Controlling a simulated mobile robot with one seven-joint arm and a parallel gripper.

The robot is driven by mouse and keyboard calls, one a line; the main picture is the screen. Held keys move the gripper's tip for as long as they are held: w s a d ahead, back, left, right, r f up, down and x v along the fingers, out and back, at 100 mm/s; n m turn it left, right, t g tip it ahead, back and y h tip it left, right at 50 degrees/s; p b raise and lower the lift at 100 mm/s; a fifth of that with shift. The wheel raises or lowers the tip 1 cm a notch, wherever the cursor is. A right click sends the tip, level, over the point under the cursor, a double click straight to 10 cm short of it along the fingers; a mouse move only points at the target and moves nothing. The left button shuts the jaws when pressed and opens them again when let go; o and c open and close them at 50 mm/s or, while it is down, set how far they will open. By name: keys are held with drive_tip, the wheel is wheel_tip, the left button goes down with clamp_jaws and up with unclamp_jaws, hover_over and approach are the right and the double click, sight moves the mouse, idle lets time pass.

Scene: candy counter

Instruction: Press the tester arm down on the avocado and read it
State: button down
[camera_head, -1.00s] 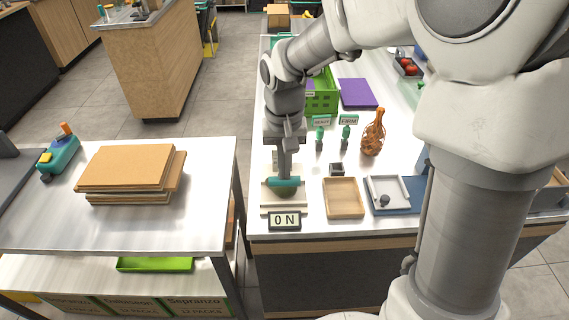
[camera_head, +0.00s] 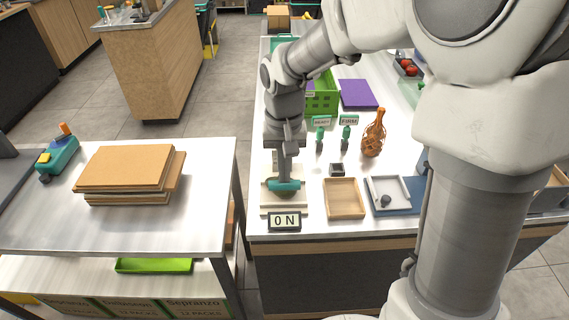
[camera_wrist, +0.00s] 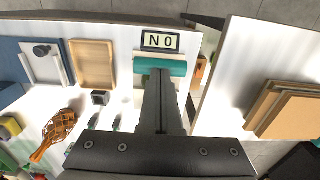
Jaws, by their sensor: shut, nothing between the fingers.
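The firmness tester (camera_head: 267,206) stands at the counter's left front, with a teal bar (camera_head: 284,185) across its arm. The bar also shows in the wrist view (camera_wrist: 160,67). A small part of the dark avocado (camera_head: 284,193) shows under the bar; the rest is hidden. The display (camera_head: 284,221) reads 0 N and appears upside down in the wrist view (camera_wrist: 162,42). My gripper (camera_head: 286,178) is shut and empty, pointing down at the bar's middle. I cannot tell whether its fingertips touch the bar.
A wooden tray (camera_head: 344,213) and a grey-white tray (camera_head: 371,194) stand to the right. A side table (camera_head: 215,200) is at left, across a gap.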

drive_tip(key=shift+f+b, duration=0.9)
drive_tip(key=shift+f, duration=0.35)
idle(1.7)
drive_tip(key=shift+r, duration=0.1)
drive_tip(key=shift+r+p, duration=2.4)
drive_tip(key=shift+r, duration=0.55)
drive_tip(key=s+d+r+t, duration=0.2)
drive_tip(key=s+d+r, duration=0.3)
drive_tip(key=s, duration=0.3)
drive_tip(key=s+d+r+t, duration=0.3)
drive_tip(key=s+d+r, duration=0.2)
drive_tip(key=s+r, duration=0.2)
drive_tip(key=shift+s+d+t, duration=0.25)
drive_tip(key=shift+s+t, duration=0.05)
drive_tip(key=shift+s, duration=0.5)
